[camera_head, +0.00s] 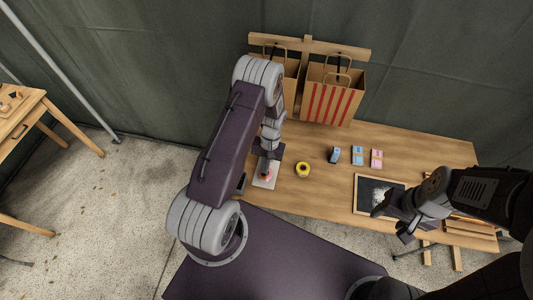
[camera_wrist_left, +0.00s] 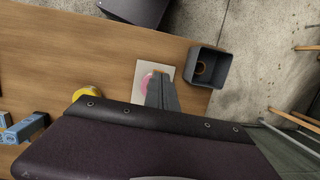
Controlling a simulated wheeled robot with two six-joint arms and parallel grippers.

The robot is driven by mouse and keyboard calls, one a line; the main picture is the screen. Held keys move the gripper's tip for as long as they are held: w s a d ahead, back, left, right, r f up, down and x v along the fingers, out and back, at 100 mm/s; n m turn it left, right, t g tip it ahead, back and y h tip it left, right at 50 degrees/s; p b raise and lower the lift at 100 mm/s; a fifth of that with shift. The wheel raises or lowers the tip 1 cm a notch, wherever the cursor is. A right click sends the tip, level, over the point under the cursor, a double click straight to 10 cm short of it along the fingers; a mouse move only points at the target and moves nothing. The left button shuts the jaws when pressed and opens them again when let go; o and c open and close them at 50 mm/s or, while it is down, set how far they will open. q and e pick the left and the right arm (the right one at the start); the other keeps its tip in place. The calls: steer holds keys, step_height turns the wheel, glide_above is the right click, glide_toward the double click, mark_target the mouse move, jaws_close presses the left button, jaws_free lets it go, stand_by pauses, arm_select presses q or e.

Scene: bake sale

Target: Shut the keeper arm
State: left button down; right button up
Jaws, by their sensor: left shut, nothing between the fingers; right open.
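No part stands out clearly as the keeper arm in either view. A wooden rack (camera_head: 350,50) with a horizontal rail stands at the back of the table, behind two paper bags, one red-striped (camera_head: 330,103). My left gripper (camera_head: 266,169) is shut and empty over a pale card (camera_head: 263,182) with a pink item on it; part of that item is hidden. In the left wrist view the shut fingers (camera_wrist_left: 161,90) overlap the card (camera_wrist_left: 140,73) and the pink item (camera_wrist_left: 147,80). My right gripper (camera_head: 391,222) is open beside a dark framed board (camera_head: 362,208).
The wooden table (camera_head: 440,150) also carries a yellow roll (camera_head: 303,170) and small blue and pink boxes (camera_head: 357,155). In the left wrist view a dark square cup (camera_wrist_left: 222,72) stands near the table edge. A smaller wooden table (camera_head: 35,98) is far left.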

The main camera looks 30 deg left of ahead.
arm_select(q)
steer(key=v, duration=0.1)
steer(key=b+v, duration=0.1)
steer(key=shift+s+d+r+b, duration=0.1)
steer(key=shift+s+r+b, duration=0.1)
steer(key=shift+r+b, duration=0.15)
steer(key=s+b+v, duration=0.1)
steer(key=v, duration=0.7)
steer(key=shift+s+d+r, duration=0.25)
steer(key=shift+s, duration=0.3)
arm_select(e)
steer(key=shift+s+d+f, duration=0.1)
steer(key=shift+s+f, duration=0.05)
steer(key=shift+f, duration=0.55)
